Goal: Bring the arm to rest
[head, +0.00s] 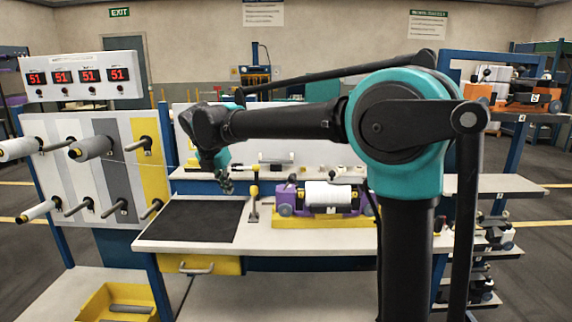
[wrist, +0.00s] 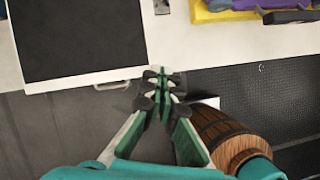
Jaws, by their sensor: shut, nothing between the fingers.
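My gripper (head: 226,184) hangs from the end of my teal and black arm in the head view, in front of the workbench and above the right side of its black mat (head: 196,219). In the wrist view my gripper (wrist: 160,78) has its green fingers together, with nothing between them. There it appears over the floor just off the bench's front edge, to the right of the mat (wrist: 75,35). My arm is raised and bent, and its upper link hides part of the bench's back.
The workbench (head: 262,240) carries a purple and yellow shuttle cradle with a white roll (head: 330,195). A spool panel (head: 88,165) stands left under red displays (head: 78,77). A yellow bin (head: 118,303) sits low left. A shelf (head: 500,185) stands right. A wooden barrel-like thing (wrist: 224,135) is beside the fingers in the wrist view.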

